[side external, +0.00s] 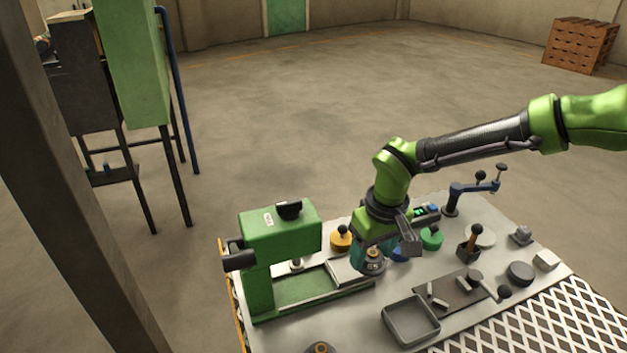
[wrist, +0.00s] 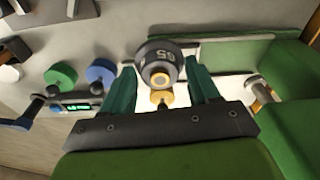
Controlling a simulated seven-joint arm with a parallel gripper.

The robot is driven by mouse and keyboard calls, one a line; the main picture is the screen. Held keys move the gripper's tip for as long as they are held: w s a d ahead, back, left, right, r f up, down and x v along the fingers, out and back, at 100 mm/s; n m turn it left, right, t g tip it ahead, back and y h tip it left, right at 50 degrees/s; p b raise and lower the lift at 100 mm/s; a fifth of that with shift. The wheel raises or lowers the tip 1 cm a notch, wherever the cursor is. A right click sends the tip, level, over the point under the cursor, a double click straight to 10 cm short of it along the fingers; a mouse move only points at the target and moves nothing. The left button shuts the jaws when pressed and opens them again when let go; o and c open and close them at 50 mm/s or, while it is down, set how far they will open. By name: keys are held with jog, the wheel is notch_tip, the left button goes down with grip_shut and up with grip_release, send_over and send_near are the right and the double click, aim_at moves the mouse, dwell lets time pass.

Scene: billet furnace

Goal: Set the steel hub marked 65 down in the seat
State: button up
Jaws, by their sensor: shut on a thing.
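The steel hub marked 65 (wrist: 152,50) is a dark grey round piece with an orange-ringed centre. It sits between the two teal fingers of my gripper (wrist: 160,72), which are shut on it. In the side view my gripper (side external: 372,250) points down beside the green press, with the hub (side external: 374,266) low between its fingers. I cannot tell whether the hub touches anything below. A pale plate (side external: 344,271) lies at the right end of the press bed. The seat is not clearly identifiable in either view.
The green press (side external: 282,237) stands left of my gripper. An empty grey tray (side external: 411,321) is in front. Yellow (side external: 341,240) and green (side external: 432,239) knobbed pieces stand nearby. A similar dark round piece (side external: 320,348) is at the front edge. A lever clamp (side external: 470,190) stands at the back.

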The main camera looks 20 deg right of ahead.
jog(key=w, duration=0.1)
jog(key=w+a, duration=0.2)
jog(key=w, duration=0.1)
jog(key=shift+f, duration=0.2)
jog(key=shift+w+a+f, duration=0.1)
jog(key=shift+w+f, duration=0.05)
jog(key=shift+f, duration=1.6)
jog(key=shift+f, duration=0.2)
jog(key=o, duration=1.4)
